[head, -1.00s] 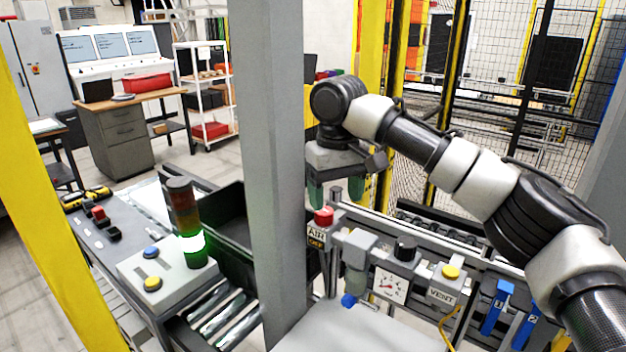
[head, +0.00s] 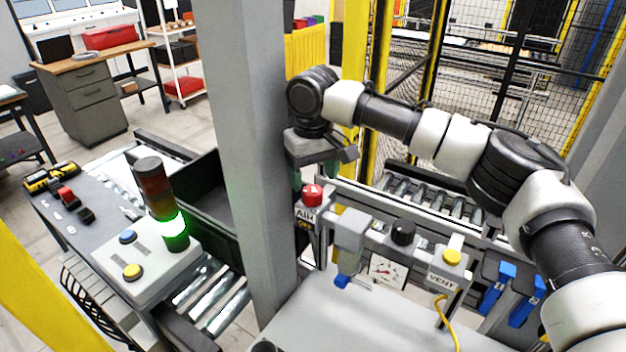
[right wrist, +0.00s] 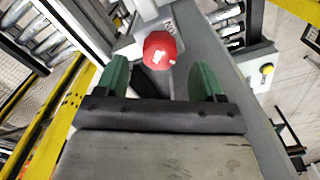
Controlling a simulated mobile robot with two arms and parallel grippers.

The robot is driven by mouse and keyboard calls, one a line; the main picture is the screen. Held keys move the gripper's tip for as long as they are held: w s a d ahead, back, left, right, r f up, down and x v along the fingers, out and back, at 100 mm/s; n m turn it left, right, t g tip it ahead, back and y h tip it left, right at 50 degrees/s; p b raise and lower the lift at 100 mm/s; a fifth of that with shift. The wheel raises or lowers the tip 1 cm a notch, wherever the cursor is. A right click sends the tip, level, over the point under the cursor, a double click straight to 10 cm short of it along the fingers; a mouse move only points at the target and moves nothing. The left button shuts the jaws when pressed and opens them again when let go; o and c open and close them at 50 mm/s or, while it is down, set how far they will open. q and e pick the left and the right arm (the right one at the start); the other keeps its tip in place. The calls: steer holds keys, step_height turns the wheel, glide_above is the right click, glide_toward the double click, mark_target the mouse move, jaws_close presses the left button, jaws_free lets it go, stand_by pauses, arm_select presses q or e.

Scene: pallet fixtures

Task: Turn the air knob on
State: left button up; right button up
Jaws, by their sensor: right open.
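The air knob (head: 312,195) is a round red knob on top of a grey post, above a small "AIR" label (head: 304,214) with orange lettering under it. My right gripper (head: 314,171) is open, with green fingers pointing down just above the knob. In the right wrist view the red knob (right wrist: 160,50) shows between the two green fingers of the gripper (right wrist: 160,79), a little beyond their tips. I see no contact with it. The grey column hides part of the area left of the knob. My left gripper is not in view.
A thick grey column (head: 247,150) stands close left of the knob. To the right are a black knob (head: 403,232), a pressure gauge (head: 387,271), a yellow-topped VENT button (head: 452,257) and blue handles (head: 497,290). A lit signal tower (head: 163,205) stands left.

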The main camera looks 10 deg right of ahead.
mark_target(313, 190)
steer(key=shift+w+f+p, duration=0.1)
steer(key=shift+f+p, duration=0.35)
steer(key=shift+f, duration=1.45)
steer(key=c, duration=0.9)
